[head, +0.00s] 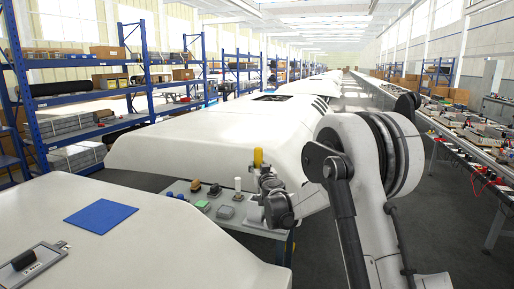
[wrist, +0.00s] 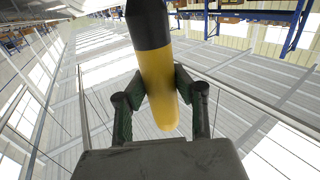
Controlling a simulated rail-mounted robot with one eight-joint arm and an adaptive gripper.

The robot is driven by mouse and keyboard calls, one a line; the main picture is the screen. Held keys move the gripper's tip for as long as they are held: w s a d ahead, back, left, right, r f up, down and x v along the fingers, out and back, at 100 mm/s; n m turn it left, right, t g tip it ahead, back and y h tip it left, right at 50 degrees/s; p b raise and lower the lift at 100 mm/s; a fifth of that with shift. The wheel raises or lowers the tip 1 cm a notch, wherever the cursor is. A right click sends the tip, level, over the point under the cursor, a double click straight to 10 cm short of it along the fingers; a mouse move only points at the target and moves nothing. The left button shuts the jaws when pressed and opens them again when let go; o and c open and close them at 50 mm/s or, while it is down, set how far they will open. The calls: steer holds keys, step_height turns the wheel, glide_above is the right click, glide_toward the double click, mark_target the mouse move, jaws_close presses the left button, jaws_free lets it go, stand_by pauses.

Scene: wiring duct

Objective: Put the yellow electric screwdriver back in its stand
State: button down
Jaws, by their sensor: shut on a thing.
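The yellow electric screwdriver (wrist: 157,75) is between the fingers of my gripper (wrist: 160,100) in the wrist view. Its black end points to the top of that view, and its rounded yellow end lies between the fingers. In the head view the yellow screwdriver (head: 258,157) shows upright above my gripper (head: 264,182), over the grey work table. My gripper is shut on it. I cannot clearly make out the stand; a small pale upright piece (head: 238,184) stands just left of my gripper, and my arm hides part of the table.
The grey table (head: 210,216) holds several small items, including a green block (head: 202,205) and a grey-green box (head: 226,212). Large white housings (head: 190,140) stand behind and in front. A blue mat (head: 101,216) lies on the near one. A crowded bench runs along the right.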

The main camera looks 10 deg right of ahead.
steer(key=w+r+p, duration=0.1)
steer(key=w+r, duration=0.2)
steer(key=shift+w+r, duration=0.3)
steer(key=shift+r, duration=0.1)
steer(key=shift+f+b, duration=0.15)
steer(key=shift+b, duration=0.25)
steer(key=shift+f+b, duration=1.6)
steer(key=shift+f, duration=0.7)
steer(key=shift+r, duration=0.15)
steer(key=shift+b, duration=0.3)
